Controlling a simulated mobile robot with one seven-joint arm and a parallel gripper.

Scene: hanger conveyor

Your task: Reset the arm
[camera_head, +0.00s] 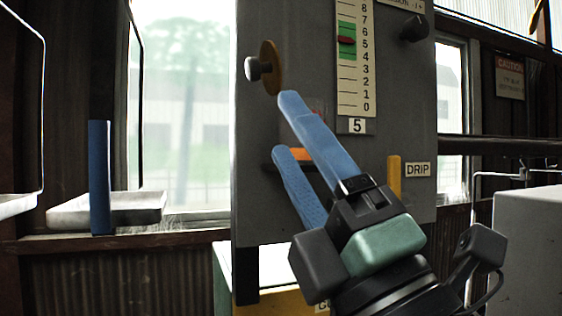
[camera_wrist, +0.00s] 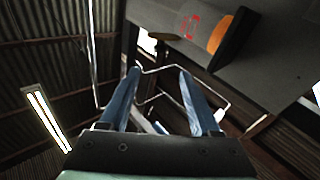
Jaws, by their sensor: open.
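My gripper (camera_head: 284,125) has two long blue fingers spread apart, with nothing between them. In the head view it is raised in front of the grey control panel (camera_head: 300,215), its fingers pointing up and left. The lower finger is near an orange piece (camera_head: 290,154) on the panel. I cannot tell whether either finger touches the panel. In the wrist view the open fingers (camera_wrist: 156,72) show against a bent wire frame (camera_wrist: 205,78) beyond them.
A white tray (camera_head: 140,212) hangs at left behind a blue upright (camera_head: 99,175). A grey box (camera_head: 530,240) stands at right.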

